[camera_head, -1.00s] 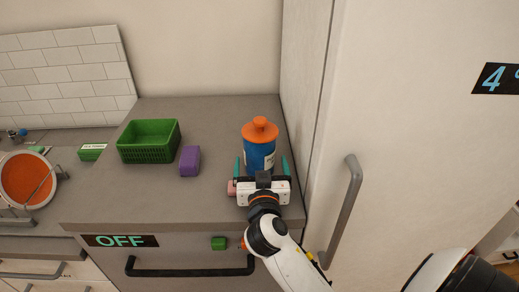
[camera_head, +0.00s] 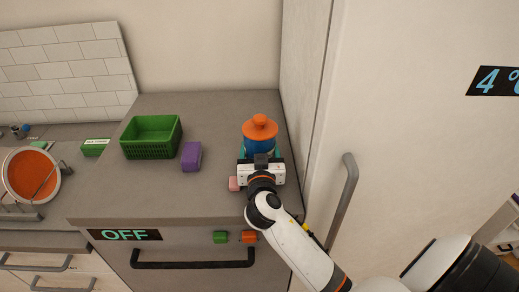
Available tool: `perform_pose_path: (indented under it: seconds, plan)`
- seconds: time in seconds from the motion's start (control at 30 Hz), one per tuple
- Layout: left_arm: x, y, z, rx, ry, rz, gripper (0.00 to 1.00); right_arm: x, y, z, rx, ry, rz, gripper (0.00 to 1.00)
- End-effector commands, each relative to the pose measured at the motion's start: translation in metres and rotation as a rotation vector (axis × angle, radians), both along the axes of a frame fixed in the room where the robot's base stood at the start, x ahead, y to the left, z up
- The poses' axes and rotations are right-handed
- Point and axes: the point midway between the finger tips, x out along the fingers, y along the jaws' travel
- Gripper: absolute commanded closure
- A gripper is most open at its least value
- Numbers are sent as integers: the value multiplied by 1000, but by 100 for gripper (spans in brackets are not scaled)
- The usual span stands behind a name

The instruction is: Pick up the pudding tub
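A blue tub with an orange lid (camera_head: 260,128), which I take for the pudding tub, stands upright at the right of the grey counter. My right gripper (camera_head: 260,153) reaches it from the front, low on its body. The teal fingers lie along its left and right sides and appear closed against it. The gripper's white body hides the lower part of the tub, so I cannot see whether its base touches the counter. My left gripper is not in view.
A green basket (camera_head: 151,153) and a purple block (camera_head: 191,156) stand left of the tub. A small pink object (camera_head: 234,184) lies beside the gripper. A tall cabinet with a grey handle (camera_head: 341,205) rises closely at the right. A pot (camera_head: 31,172) is at far left.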

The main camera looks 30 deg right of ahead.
Motion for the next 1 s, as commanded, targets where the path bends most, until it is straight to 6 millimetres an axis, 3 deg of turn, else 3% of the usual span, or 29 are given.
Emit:
perform_pose_path:
  seconds: [0.07, 0.3, 0.7, 1.0]
  plan:
    - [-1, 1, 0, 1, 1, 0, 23, 0, 0, 2, -1, -3, 0, 72]
    - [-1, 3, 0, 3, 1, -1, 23, 0, 0, 7, -1, -5, -1, 72]
    - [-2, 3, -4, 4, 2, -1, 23, 0, 0, 79, 0, -11, 1, 72]
    - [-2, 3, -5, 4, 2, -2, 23, 0, 0, 102, -1, -5, 0, 72]
